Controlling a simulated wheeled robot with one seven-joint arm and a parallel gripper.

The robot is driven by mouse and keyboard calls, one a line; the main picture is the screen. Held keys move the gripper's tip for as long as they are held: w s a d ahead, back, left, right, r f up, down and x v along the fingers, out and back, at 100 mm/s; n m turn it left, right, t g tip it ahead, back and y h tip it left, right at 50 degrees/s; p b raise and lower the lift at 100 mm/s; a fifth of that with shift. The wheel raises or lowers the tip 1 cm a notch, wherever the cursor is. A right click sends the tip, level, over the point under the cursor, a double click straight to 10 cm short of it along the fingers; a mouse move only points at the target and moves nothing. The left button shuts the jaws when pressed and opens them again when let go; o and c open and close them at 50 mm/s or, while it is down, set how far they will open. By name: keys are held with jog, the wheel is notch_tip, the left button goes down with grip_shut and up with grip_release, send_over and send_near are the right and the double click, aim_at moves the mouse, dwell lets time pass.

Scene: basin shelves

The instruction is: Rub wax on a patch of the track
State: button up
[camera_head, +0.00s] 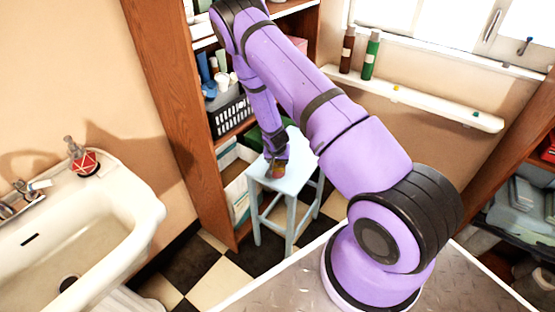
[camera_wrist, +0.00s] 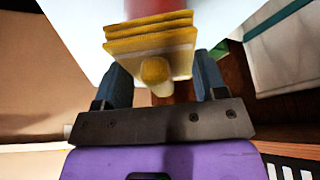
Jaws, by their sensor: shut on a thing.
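My gripper (camera_head: 276,160) reaches down to the top of a pale blue stool (camera_head: 296,180). In the wrist view its two dark fingers (camera_wrist: 160,72) are shut on a yellow layered block (camera_wrist: 150,42) with a round knob on its near face. A red shape (camera_wrist: 152,8) shows just beyond the block, cut off by the frame's top edge. The stool's pale top fills the background there. I cannot tell whether the block touches the stool. No part is clearly recognisable as a track, and I cannot tell whether the yellow block is the wax.
A wooden shelf (camera_head: 173,110) with a black basket (camera_head: 230,112) stands behind the stool. A wall ledge (camera_head: 440,108) holds brown (camera_head: 347,50) and green (camera_head: 371,55) bottles. Checkered floor lies left of the stool.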

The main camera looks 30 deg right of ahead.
jog(key=shift+f, duration=0.55)
dwell(1.4)
jog(key=shift+r, duration=3.55)
